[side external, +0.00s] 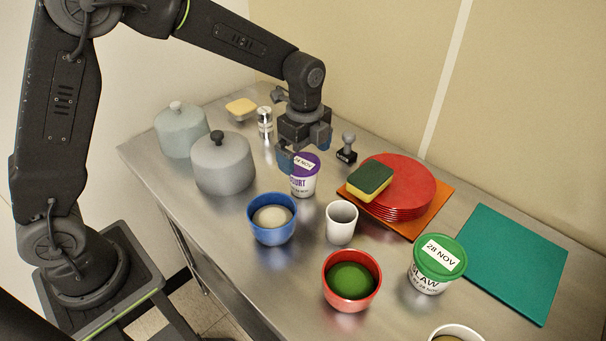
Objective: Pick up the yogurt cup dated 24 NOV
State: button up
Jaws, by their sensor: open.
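The yogurt cup (302,186) is white with a purple lid and stands upright on the steel counter near its middle. A label on its lid ends in NOV; its day looks like 24 but is small. My gripper (303,154) is open, its fingers pointing down just behind and above the cup's lid. One blue fingertip shows at the lid's left and the other further right. I cannot tell whether either touches the cup.
A blue bowl (271,232), a white cup (341,233) and a red bowl (350,297) stand in front. Grey lidded pots (222,172) are left. Red plates (411,205) with a sponge (369,178) sit right. A green-lidded tub marked 28 NOV (430,282) stands by a teal board (515,262).

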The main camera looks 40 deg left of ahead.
aim_at(303, 162)
jog(key=f, duration=0.5)
jog(key=shift+a+f, duration=0.25)
jog(key=shift+f, duration=0.1)
jog(key=c, duration=0.9)
jog(key=shift+r, duration=0.15)
